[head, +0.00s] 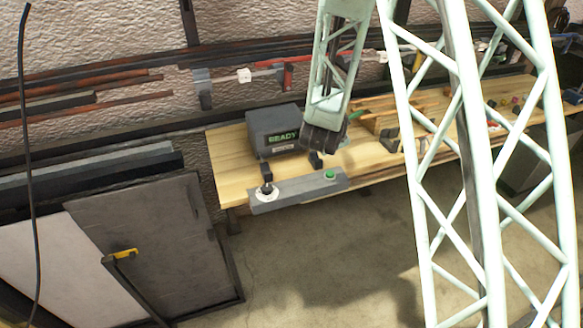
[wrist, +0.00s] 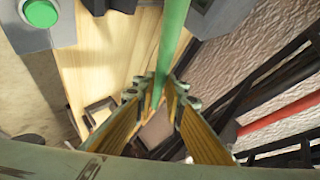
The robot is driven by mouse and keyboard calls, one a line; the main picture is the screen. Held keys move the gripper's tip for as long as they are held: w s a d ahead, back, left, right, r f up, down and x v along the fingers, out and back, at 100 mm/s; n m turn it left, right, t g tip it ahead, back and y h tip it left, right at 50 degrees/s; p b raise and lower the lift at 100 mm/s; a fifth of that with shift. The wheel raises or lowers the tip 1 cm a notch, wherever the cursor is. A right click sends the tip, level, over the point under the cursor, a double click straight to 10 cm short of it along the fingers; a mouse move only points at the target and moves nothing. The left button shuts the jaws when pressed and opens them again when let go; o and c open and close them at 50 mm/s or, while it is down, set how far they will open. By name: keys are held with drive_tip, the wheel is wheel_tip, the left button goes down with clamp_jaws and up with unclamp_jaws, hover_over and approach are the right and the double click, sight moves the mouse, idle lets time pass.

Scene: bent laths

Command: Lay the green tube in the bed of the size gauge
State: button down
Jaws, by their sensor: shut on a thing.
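My gripper (head: 322,143) hangs over the wooden bench, at the right side of the grey box. In the wrist view my gripper (wrist: 157,92) is shut on the green tube (wrist: 172,42), which runs from between the fingertips to the top edge. The grey box (head: 270,122) with a lit READY display appears to be the size gauge. Two dark supports, left (head: 265,169) and right (head: 316,158), stand in front of it and look like its bed. No tube lies on the left support.
A grey control bar (head: 290,194) with a black knob and a green button (head: 330,175) runs along the bench's front edge. A wooden rack (head: 385,118) and small parts stand to the right on the bench (head: 228,150). Dark and rusty rods (head: 90,85) line the wall.

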drive_tip(key=s+a+f+m+g+h+b, duration=0.1)
drive_tip(key=s+f+m+h+b, duration=0.1)
drive_tip(key=s, duration=1.3)
drive_tip(key=shift+s+a+f+m+g+h+b, duration=0.15)
drive_tip(key=shift+s+f+m+g+h+b, duration=0.25)
drive_tip(key=shift+m+h, duration=0.55)
drive_tip(key=shift+a, duration=0.1)
drive_tip(key=w+a, duration=0.2)
drive_tip(key=a, duration=0.3)
drive_tip(key=w+a+f, duration=0.1)
drive_tip(key=w+a, duration=0.1)
drive_tip(key=a, duration=0.2)
drive_tip(key=w+a, duration=0.2)
drive_tip(key=a, duration=0.3)
drive_tip(key=shift+w+a+f+b, duration=0.2)
drive_tip(key=shift+a+f+b, duration=0.1)
drive_tip(key=shift+b, duration=0.1)
drive_tip(key=shift+f, duration=0.15)
drive_tip(key=shift+f+b, duration=0.6)
drive_tip(key=shift+f, duration=1)
drive_tip(key=shift+f, duration=0.25)
